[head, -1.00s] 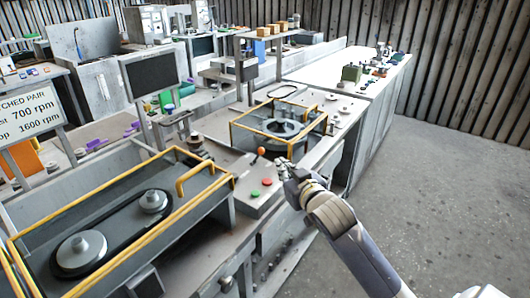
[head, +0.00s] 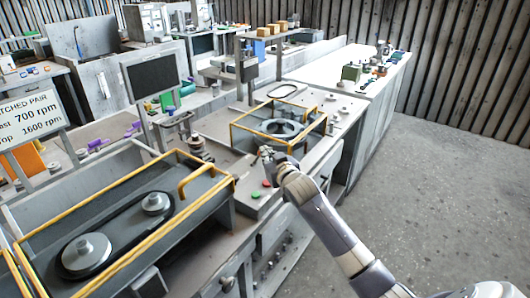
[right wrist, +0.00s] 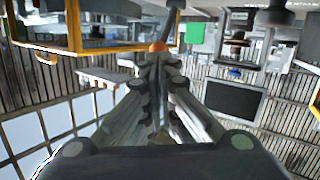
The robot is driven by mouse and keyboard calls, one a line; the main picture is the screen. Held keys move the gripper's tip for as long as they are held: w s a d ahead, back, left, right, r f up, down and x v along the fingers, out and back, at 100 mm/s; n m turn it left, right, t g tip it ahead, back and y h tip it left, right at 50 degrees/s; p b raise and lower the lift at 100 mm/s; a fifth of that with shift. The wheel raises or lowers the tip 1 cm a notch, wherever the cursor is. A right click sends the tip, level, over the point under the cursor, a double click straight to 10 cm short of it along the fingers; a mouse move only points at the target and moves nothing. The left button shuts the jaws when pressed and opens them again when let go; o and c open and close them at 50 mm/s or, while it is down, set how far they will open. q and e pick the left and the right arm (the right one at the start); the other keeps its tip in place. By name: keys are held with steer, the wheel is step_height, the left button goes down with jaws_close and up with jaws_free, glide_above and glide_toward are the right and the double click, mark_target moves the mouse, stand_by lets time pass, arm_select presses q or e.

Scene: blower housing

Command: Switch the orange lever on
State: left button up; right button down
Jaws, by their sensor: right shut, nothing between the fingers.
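The orange lever's round knob (right wrist: 157,46) shows in the right wrist view, right at the tips of my fingers. I cannot tell whether the fingers touch it. In the head view my right gripper covers the lever. My right gripper (head: 266,153) is shut and empty, above the control panel between the two yellow-framed housings. Its closed fingers also show in the right wrist view (right wrist: 158,62). My left gripper is not in view.
A green button (head: 255,195) and a red button (head: 266,184) sit on the panel just below my gripper. Yellow-railed housings stand at the left (head: 150,245) and behind (head: 232,133). The floor (head: 430,200) at the right is clear.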

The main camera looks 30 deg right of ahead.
steer(key=shift+x, duration=0.85)
